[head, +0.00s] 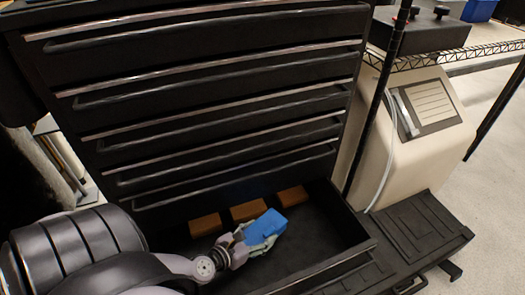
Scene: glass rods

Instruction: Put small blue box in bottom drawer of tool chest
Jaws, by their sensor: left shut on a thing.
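The small blue box (265,228) is held in my left gripper (254,240), which is shut on it. Gripper and box are over the open bottom drawer (360,252) of the black tool chest (215,85). I cannot tell whether the box touches the drawer floor. The upper drawers of the chest are shut. My right gripper does not show.
Several brown blocks, such as the one at the drawer's back (248,210), sit along the drawer's rear. The drawer's right part is bare. A beige machine (425,120) and a black wheeled platform (425,230) stand to the right. My left arm covers the lower left.

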